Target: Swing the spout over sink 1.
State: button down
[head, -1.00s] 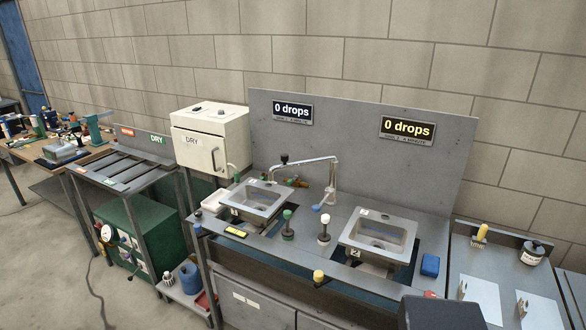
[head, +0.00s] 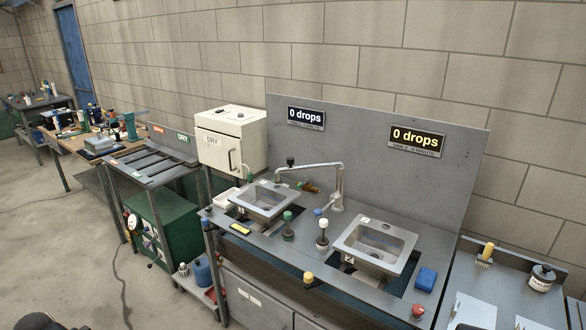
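The metal spout (head: 310,166) runs level to the left from an upright faucet post (head: 338,190) between the two sinks. Its bent-down end is at the back edge of the left sink (head: 262,200); I cannot tell whether it is over the basin. A dark knob (head: 291,161) stands up near that end. The right sink (head: 374,245) has no spout above it. My gripper is not in view.
Two signs, left (head: 306,117) and right (head: 417,140), read "0 drops". Several knobs stand in front, including green (head: 288,215), white (head: 322,241) and yellow (head: 308,278). A blue block (head: 426,279) lies right of the right sink. A white DRY cabinet (head: 229,140) stands left.

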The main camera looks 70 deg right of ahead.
aim_at(291, 160)
jog(key=z, duration=0.05)
jog(key=i, duration=0.9)
jog(key=u, duration=0.05)
